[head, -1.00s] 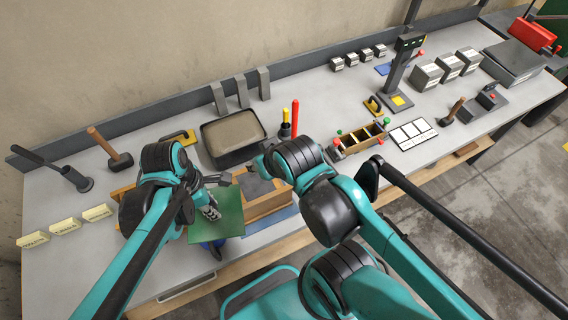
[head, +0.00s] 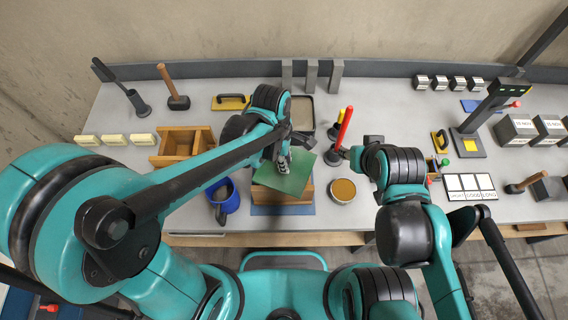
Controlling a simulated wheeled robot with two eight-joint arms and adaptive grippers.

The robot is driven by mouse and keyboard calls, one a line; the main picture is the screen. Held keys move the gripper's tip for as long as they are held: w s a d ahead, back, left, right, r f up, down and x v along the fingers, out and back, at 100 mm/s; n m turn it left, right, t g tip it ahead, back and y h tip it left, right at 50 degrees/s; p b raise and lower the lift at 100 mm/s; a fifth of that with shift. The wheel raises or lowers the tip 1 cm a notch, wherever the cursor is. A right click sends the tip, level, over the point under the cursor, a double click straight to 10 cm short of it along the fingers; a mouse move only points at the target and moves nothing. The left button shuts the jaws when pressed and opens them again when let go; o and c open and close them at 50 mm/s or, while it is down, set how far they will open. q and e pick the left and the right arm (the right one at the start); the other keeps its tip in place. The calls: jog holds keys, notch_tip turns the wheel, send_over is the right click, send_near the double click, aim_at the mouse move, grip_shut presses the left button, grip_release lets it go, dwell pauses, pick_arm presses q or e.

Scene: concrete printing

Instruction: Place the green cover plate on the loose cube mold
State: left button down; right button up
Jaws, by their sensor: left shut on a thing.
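The green cover plate (head: 297,180) is a flat square, turned askew above a wooden box-shaped mold (head: 305,197) on a blue mat (head: 283,210). The plate hides most of the mold's top; I cannot tell whether they touch. My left gripper (head: 283,163) is shut on the plate at its upper middle. A second wooden mold (head: 204,137) with open compartments stands to the left. My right gripper (head: 345,153) is right of the plate, beside a red-handled tool; its fingers are too small to read.
A blue jug (head: 228,204) stands left of the mat, and a round tan-filled pan (head: 343,190) stands to its right. The red-handled tool (head: 344,126) stands upright behind the pan. A dark tray (head: 302,112) lies behind the plate. The bench between jug and left mold is fairly clear.

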pick_arm(q)
jog(key=shift+w+a+f, duration=0.2)
jog(key=shift+w+f, duration=0.1)
jog(key=shift+w, duration=0.2)
jog(key=shift+w+a+f, duration=0.15)
jog(key=shift+w+f, duration=0.15)
jog(key=shift+w, duration=0.15)
jog(key=shift+w+a+f, duration=0.1)
jog(key=shift+f, duration=0.2)
jog(key=shift+f+b, duration=0.55)
jog(key=shift+f, duration=1.2)
jog(key=shift+f, duration=0.2)
jog(key=c, duration=1.3)
grip_release()
jog(key=shift+r, duration=0.1)
